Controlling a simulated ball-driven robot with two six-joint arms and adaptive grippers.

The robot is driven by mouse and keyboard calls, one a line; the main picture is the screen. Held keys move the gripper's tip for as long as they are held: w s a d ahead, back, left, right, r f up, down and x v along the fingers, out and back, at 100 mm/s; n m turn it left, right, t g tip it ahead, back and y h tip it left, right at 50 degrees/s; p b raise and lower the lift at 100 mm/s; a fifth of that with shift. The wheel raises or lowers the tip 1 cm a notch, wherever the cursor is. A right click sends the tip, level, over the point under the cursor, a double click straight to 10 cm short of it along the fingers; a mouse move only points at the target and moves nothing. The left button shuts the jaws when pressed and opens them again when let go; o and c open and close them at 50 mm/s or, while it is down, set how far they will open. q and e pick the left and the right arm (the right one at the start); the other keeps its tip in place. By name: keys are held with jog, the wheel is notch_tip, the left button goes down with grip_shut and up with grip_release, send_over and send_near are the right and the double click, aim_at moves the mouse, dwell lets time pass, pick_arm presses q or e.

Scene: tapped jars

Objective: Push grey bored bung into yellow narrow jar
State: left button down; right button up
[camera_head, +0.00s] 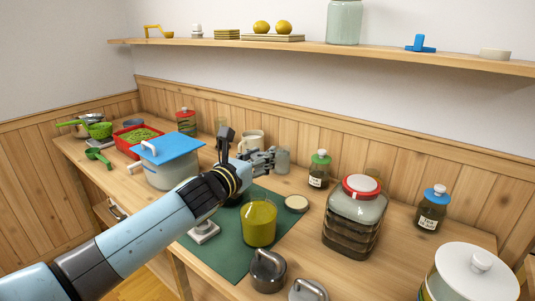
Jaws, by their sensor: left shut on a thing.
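The jar with yellow contents (259,221) stands upright on the green mat (210,257) in the head view. It looks like the yellow jar. My left gripper (268,158) is above and behind this jar, apart from it. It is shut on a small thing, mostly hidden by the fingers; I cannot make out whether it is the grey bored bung. A greyish glass vessel (283,160) shows just beyond the fingertips; I cannot tell whether they touch. My right gripper is not in view.
A pot with a blue lid (166,146) stands left of my arm. A pale round disc (296,203) lies right of the yellow jar. Dark grey handled pieces (267,271) sit at the front. A large red-lidded jar (355,218) stands at the right.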

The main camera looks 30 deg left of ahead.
pick_arm(q)
jog(key=shift+s+a+r, duration=0.1)
jog(key=shift+a+r, duration=0.05)
jog(key=shift+r, duration=0.05)
jog(key=shift+a+f, duration=0.15)
jog(key=shift+a, duration=0.1)
jog(key=shift+d, duration=0.2)
jog(key=shift+f, duration=0.4)
notch_tip(320, 180, down, 5)
jog(key=b, duration=0.5)
jog(key=shift+a+f+b, duration=0.1)
jog(key=shift+f+b, duration=0.05)
jog(key=shift+b, duration=0.2)
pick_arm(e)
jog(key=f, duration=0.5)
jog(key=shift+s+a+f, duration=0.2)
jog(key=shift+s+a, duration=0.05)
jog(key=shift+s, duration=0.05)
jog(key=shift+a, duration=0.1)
pick_arm(q)
jog(key=shift+f, duration=0.15)
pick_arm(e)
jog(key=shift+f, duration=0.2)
pick_arm(q)
jog(key=shift+f+b, duration=0.35)
jog(key=shift+b, duration=0.1)
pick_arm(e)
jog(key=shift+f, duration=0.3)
